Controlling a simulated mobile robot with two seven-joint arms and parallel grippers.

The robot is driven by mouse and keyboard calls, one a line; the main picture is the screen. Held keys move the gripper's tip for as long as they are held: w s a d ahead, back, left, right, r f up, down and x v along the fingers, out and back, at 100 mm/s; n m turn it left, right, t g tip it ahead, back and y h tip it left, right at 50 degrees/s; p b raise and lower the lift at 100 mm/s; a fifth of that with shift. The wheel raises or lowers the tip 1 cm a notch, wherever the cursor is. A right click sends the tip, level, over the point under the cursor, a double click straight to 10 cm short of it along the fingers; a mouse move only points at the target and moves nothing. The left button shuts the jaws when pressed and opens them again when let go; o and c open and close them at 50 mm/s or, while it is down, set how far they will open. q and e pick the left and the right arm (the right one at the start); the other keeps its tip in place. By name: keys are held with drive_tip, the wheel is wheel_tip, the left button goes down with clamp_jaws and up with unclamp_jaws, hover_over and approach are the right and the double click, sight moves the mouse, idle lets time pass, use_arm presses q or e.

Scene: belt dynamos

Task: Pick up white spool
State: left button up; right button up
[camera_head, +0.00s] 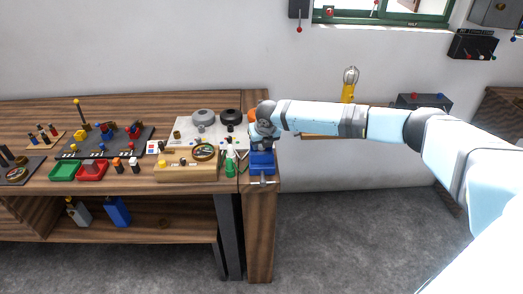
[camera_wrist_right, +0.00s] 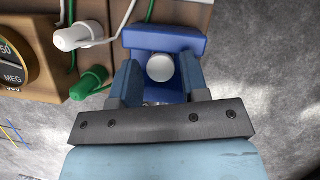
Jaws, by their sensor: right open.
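A white spool-like cylinder (camera_wrist_right: 78,36) with a thin white wire lies at the upper left of the right wrist view, beside a similar green one (camera_wrist_right: 88,82). In the head view a small white piece (camera_head: 231,148) shows just above the green one (camera_head: 230,166). My right gripper (camera_wrist_right: 157,80) is open over a blue vise (camera_wrist_right: 164,38). A pale round disc (camera_wrist_right: 160,67) shows between its fingers; I cannot tell whether it is part of the vise. In the head view my right gripper (camera_head: 264,140) is above the vise (camera_head: 262,161) at the bench corner.
A wooden box with a meter (camera_head: 186,170) stands left of the green piece. Red (camera_head: 91,171) and green (camera_head: 64,170) trays are further left. Two round dark and grey parts (camera_head: 203,117) stand on a white sheet behind. Right of the bench, the floor is open.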

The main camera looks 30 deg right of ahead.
drive_tip(key=c, duration=0.7)
